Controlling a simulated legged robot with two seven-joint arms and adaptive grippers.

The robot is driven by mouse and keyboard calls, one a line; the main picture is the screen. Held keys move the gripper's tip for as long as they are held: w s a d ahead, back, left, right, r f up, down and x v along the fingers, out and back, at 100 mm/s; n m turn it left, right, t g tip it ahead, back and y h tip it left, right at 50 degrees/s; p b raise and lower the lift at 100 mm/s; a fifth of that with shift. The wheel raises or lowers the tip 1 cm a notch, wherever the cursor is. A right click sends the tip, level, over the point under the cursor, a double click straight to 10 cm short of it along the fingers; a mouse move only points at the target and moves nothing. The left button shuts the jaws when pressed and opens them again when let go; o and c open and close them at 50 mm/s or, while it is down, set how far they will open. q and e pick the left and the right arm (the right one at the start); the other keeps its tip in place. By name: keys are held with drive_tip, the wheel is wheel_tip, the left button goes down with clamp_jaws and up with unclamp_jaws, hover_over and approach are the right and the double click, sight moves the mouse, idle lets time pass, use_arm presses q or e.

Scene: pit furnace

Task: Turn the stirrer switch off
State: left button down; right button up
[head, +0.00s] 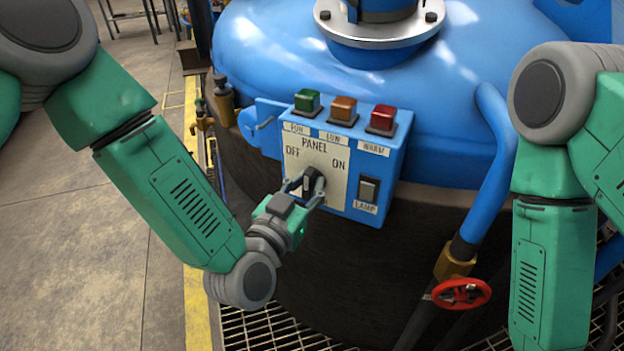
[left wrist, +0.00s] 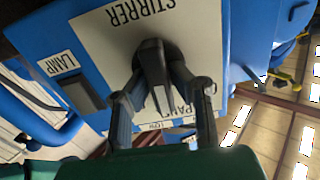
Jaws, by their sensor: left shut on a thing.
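The stirrer switch is a black rotary knob (head: 311,180) on the pale plate (head: 326,163) of the blue control box. OFF is printed to its upper left and ON to its upper right. My left gripper (head: 303,188) reaches the knob from below and is shut on it. In the left wrist view the dark knob (left wrist: 153,70) stands between the two fingers of the left gripper (left wrist: 162,94), and the plate reads STIRRER. The fingers partly cover the knob, so its exact pointing direction is hard to tell. My right arm shows at the right, but its gripper is out of view.
Green (head: 307,101), amber (head: 343,109) and red (head: 382,119) buttons line the box top. A lamp rocker switch (head: 368,190) sits right of the plate. A blue pipe (head: 497,150) and red valve wheel (head: 461,293) are at the right. Open floor lies left.

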use_arm(q)
drive_tip(key=n, duration=0.4)
drive_tip(key=shift+s+a+f+n, duration=0.15)
drive_tip(key=shift+f+n, duration=0.15)
drive_tip(key=shift+f, duration=0.05)
drive_tip(key=shift+a+f+n, duration=0.1)
drive_tip(key=shift+n, duration=2.5)
drive_tip(key=c, duration=1.5)
unclamp_jaws()
drive_tip(key=shift+a, duration=0.2)
drive_tip(key=shift+r, duration=0.2)
drive_tip(key=v, duration=1.2)
drive_tip(key=shift+a, duration=0.1)
